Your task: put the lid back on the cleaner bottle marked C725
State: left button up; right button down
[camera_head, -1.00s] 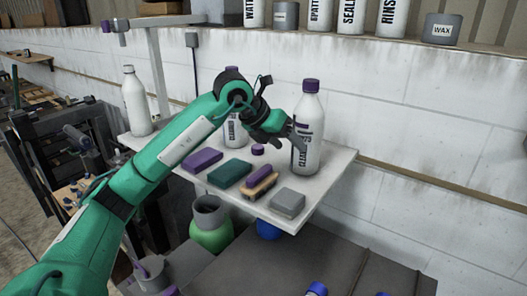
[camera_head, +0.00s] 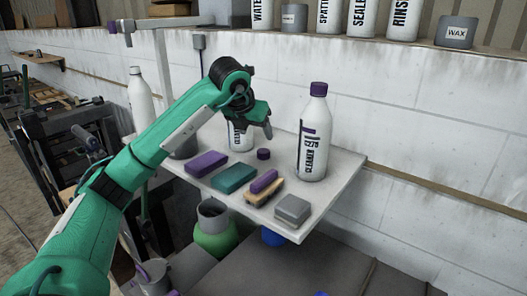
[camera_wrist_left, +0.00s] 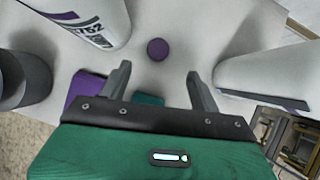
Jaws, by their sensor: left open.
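A purple lid (camera_head: 263,154) lies on the white shelf board (camera_head: 335,178). My left gripper (camera_head: 262,124) is open and empty above the board, close to the lid; in the left wrist view the lid (camera_wrist_left: 157,49) shows just beyond the gap between the fingertips (camera_wrist_left: 158,72). A white cleaner bottle (camera_head: 312,140) with a purple cap stands at right; its code is too small to read surely. A middle bottle (camera_head: 238,138) is partly hidden by my arm; its label (camera_wrist_left: 98,35) seems to end in 752. A left bottle (camera_head: 141,103) shows no purple cap, and its label is not visible.
Purple (camera_head: 206,163), teal (camera_head: 234,177) and grey (camera_head: 292,209) blocks and a brush (camera_head: 264,188) lie along the board's front. A grey pot (camera_head: 183,146) stands behind my arm. Bottles and a wax tin (camera_head: 455,32) fill the ledge above.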

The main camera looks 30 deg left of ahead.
aim_at(263, 151)
pick_arm(q)
jog(key=shift+p+x, duration=0.4)
jog(key=shift+x, duration=1.8)
jog(key=shift+w+f+p, duration=0.15)
jog(key=shift+f+p, duration=0.1)
jog(key=shift+p, duration=0.15)
jog(key=p+x, duration=0.2)
jog(key=x, duration=0.2)
jog(key=shift+a+f, duration=0.1)
jog(key=shift+f, duration=0.3)
jog(key=shift+c, duration=0.4)
jog(key=c, duration=0.9)
